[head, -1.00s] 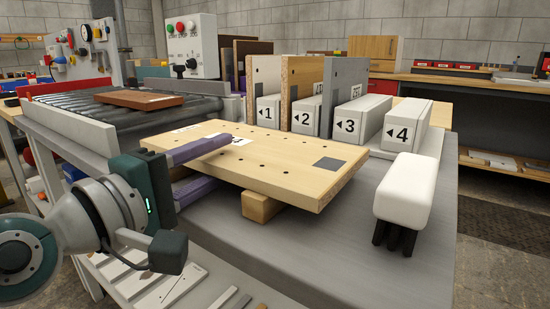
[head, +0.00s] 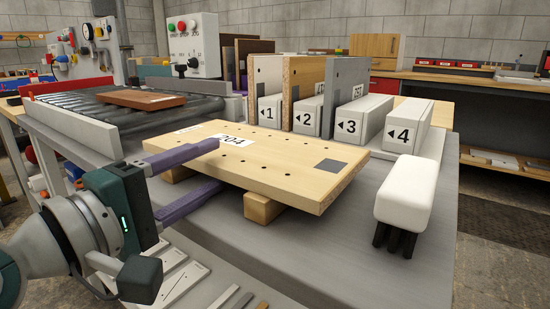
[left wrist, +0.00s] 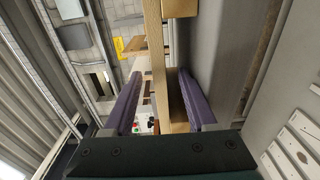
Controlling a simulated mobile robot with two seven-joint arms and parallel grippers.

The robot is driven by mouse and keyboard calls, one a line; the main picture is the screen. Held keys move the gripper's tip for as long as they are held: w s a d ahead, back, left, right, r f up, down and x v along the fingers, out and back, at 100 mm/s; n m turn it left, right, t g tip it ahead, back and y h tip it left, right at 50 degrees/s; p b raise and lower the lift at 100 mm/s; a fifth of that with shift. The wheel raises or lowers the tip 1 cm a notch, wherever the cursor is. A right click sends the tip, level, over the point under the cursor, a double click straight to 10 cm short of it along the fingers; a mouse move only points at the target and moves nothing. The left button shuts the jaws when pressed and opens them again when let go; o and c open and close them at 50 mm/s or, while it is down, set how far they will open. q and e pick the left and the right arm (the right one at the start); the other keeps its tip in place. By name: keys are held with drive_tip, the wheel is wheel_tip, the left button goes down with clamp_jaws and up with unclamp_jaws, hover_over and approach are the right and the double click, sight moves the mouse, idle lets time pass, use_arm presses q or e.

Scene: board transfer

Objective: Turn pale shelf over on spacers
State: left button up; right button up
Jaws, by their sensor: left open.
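The pale shelf (head: 290,172) lies flat, its upper face with holes, a dark square and a label reading 204 showing. It rests on wooden spacers: one (head: 262,208) shows under its front edge, another (head: 176,174) under its left part. My left gripper (head: 219,167) is open at the shelf's front-left edge, with one purple finger above the board and one below. In the left wrist view the shelf's edge (left wrist: 158,70) runs between the two spread fingers (left wrist: 162,78), with gaps to both. My right gripper is not in view.
Numbered white blocks (head: 349,127) with boards upright between them stand behind the shelf. A white padded block (head: 405,192) on black legs stands at the right. A roller conveyor (head: 75,110) with a brown board (head: 140,98) lies at back left. The grey table (head: 380,255) is bare in front.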

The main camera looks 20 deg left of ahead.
use_arm(q)
drive_tip(key=shift+s, duration=0.1)
drive_tip(key=shift+s, duration=0.15)
drive_tip(key=shift+v, duration=1.45)
drive_tip(key=shift+a, duration=0.1)
drive_tip(key=o, duration=0.5)
drive_tip(key=shift+o, duration=0.3)
drive_tip(key=shift+f, duration=0.2)
